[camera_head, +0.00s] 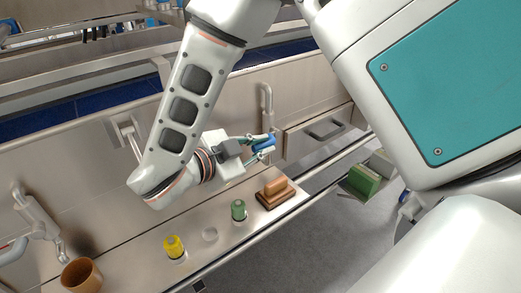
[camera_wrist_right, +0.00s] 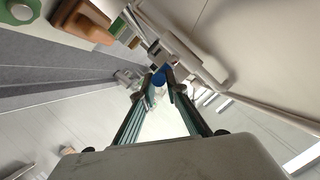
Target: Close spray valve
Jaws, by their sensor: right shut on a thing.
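The spray valve's blue handle (camera_head: 265,142) sits near the panel at the lower end of an upright metal pipe (camera_head: 267,100). My right gripper (camera_head: 264,145) reaches it from the left and is shut on the blue handle, one finger on each side. In the right wrist view the blue part (camera_wrist_right: 161,75) shows between the fingertips of my right gripper (camera_wrist_right: 161,88). The fingers hide part of the handle, and its exact angle cannot be told. My left gripper is not in view.
Below the arm a metal shelf holds a wooden brush (camera_head: 276,187), a green-capped bottle (camera_head: 238,209), a yellow-capped bottle (camera_head: 174,246) and a brown cup (camera_head: 80,276). A green box (camera_head: 361,181) lies further right.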

